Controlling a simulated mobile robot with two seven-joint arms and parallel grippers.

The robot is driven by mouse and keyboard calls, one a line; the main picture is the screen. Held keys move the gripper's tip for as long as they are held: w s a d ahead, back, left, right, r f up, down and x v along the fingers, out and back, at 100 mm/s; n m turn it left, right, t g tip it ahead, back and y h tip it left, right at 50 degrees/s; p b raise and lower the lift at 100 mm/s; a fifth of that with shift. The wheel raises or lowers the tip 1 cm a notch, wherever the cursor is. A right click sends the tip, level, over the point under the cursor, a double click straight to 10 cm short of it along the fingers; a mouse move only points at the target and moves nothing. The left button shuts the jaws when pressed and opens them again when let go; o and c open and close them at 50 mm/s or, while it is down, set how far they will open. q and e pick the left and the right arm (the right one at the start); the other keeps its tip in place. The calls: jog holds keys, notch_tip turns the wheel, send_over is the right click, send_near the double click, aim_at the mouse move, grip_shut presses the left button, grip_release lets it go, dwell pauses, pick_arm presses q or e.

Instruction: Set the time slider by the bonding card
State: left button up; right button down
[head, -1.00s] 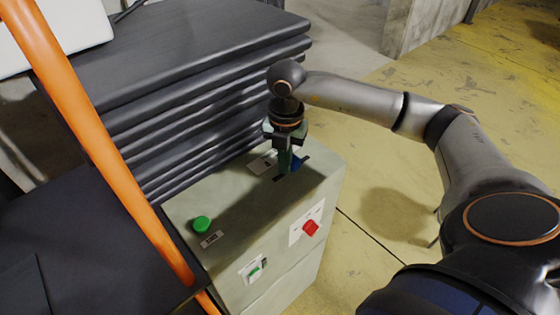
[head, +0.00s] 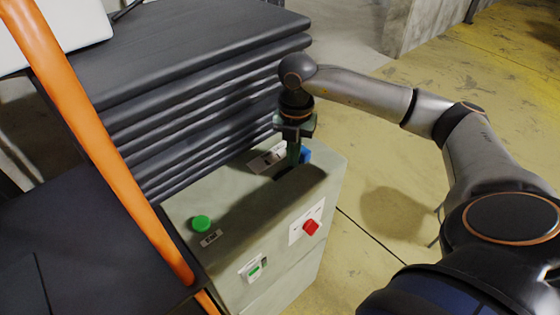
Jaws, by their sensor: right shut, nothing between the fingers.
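A grey-green control box (head: 250,215) stands in the middle of the head view. My right gripper (head: 293,160) points down at the back of its top, shut with nothing between the fingers. My left gripper is not in view.
A green button (head: 201,223) sits on the box's top left. The front has a red knob (head: 310,227) and a small green switch (head: 254,268). Stacked dark padded sheets (head: 200,90) stand behind. An orange tube (head: 95,135) crosses the left. Yellow floor (head: 450,90) lies right.

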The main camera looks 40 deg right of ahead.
jog(key=shift+a, duration=0.5)
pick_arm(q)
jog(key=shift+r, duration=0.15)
pick_arm(e)
notch_tip(320, 180, up, 2)
jog(key=shift+r+p, duration=0.25)
jog(key=shift+p, duration=0.9)
pick_arm(q)
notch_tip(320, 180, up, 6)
jog(key=p, duration=0.4)
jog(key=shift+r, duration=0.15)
pick_arm(e)
notch_tip(320, 180, up, 6)
jog(key=shift+f, duration=0.2)
